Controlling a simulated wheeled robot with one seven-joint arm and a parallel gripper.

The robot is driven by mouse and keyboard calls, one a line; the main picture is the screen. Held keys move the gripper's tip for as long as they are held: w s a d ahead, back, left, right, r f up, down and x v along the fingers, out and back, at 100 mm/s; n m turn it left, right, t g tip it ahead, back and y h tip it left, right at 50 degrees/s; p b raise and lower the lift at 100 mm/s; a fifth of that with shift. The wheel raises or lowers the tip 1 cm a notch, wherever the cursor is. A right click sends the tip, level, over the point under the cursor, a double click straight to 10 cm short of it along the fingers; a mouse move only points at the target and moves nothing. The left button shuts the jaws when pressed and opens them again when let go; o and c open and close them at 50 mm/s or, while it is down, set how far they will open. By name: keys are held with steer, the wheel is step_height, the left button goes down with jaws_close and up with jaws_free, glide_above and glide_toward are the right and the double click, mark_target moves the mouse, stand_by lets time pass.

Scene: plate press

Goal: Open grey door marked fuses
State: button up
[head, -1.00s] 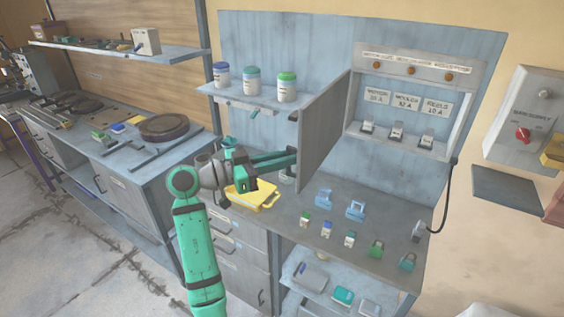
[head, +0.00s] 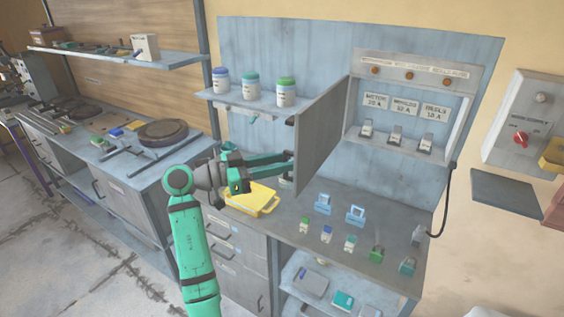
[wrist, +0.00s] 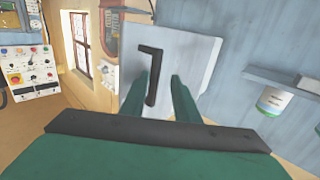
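The grey door (head: 321,137) stands swung wide open from the left side of the fuse cabinet (head: 472,66). No marking is readable on it. In the wrist view the door's outer face (wrist: 188,60) fills the middle, with a dark bar handle (wrist: 152,78) on it. My gripper (head: 291,163) is at the door's outer side, near its lower free edge. In the wrist view my gripper's two green fingers (wrist: 160,92) are apart, pointing at the door. The handle appears between them, nearer the left finger; contact cannot be told.
Inside the cabinet are several labelled fuse holders (head: 397,139). A shelf with jars (head: 250,86) is left of the door. Below are a yellow tray (head: 262,210) and several small blocks on the bench (head: 291,222). A wall switch box (head: 526,112) is at right.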

steer(key=v, duration=1.1)
